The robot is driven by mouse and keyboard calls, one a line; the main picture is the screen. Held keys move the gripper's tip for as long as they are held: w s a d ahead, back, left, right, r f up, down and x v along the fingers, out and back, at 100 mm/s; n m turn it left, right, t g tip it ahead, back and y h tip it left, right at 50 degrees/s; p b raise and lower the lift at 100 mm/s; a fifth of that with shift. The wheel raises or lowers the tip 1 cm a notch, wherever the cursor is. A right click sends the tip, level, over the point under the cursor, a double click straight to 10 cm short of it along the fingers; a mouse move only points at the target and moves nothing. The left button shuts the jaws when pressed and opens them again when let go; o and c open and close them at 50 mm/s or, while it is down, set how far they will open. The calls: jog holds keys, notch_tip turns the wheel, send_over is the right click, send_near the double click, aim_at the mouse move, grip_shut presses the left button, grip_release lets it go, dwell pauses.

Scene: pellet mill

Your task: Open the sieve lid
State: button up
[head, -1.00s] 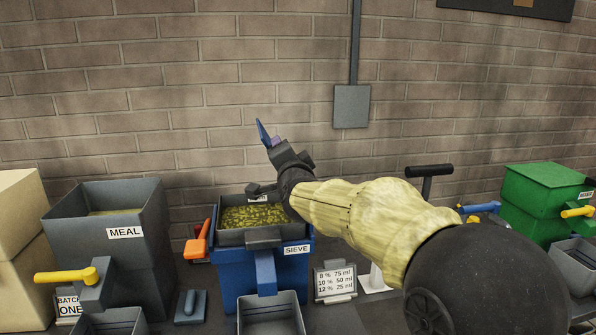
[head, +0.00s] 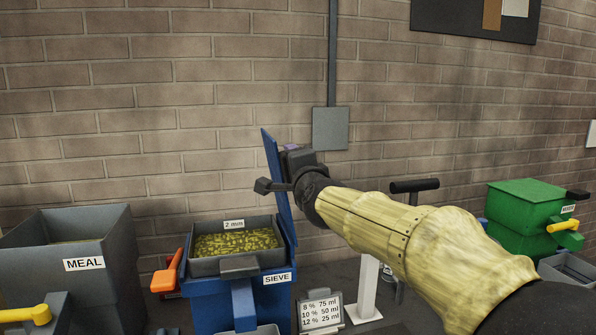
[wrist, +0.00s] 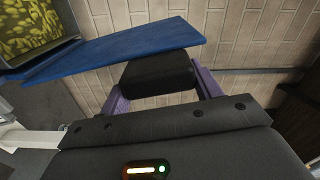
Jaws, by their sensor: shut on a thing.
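The blue sieve (head: 215,301) has an open top with yellow-green pellets (head: 235,243) in its grey tray. Its blue lid (head: 274,172) stands nearly upright along the right side of the tray, clear of the opening. In the wrist view the lid (wrist: 125,50) crosses the upper part, with pellets beyond at left. My gripper (head: 290,149) is at the lid's right face. In the wrist view my gripper's purple fingers (wrist: 160,82) are shut on the lid's black handle (wrist: 158,72). My forearm hides some of the space right of the sieve.
A grey MEAL bin (head: 85,267) stands left, with an orange lever (head: 168,274) between it and the sieve. A small card (head: 320,312) stands right of the sieve. A green bin (head: 520,215) is farther right. The brick wall (head: 150,130) is behind.

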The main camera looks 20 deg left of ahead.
jog(key=o, duration=1.4)
jog(key=shift+s+d, duration=0.1)
jog(key=b+v, duration=0.6)
jog(key=v, duration=1.1)
jog(key=shift+f, duration=0.1)
